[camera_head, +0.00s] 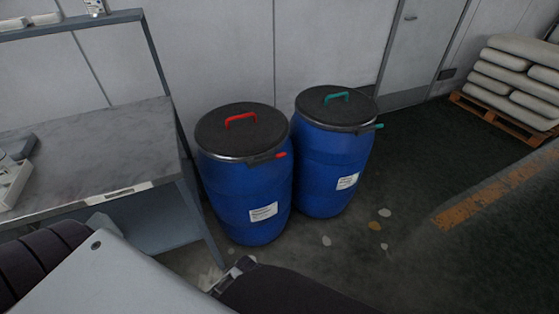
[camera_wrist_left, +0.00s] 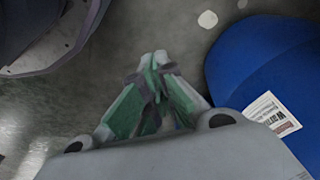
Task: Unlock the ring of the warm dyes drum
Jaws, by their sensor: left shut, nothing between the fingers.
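The drum with the red carry handle and red ring lever (camera_head: 281,155) is the left one of two blue drums (camera_head: 230,190). Its dark lid (camera_head: 240,132) is on, with a metal ring around the rim, and a white label is on its side. In the left wrist view a blue drum (camera_wrist_left: 250,65) fills the right side, and its label (camera_wrist_left: 272,118) seems to begin with "Warm". My left gripper (camera_wrist_left: 158,62) is shut and empty, its fingertips together over the floor beside this drum, apart from it. The lever is out of the wrist view. My right gripper is not in view.
A second blue drum (camera_head: 330,170) with a teal handle and lever stands close on the right. A grey workbench (camera_head: 90,150) stands on the left near the red-handled drum. Sacks on a pallet (camera_head: 505,110) are at far right. Dark floor in front is mostly free, with pale spots.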

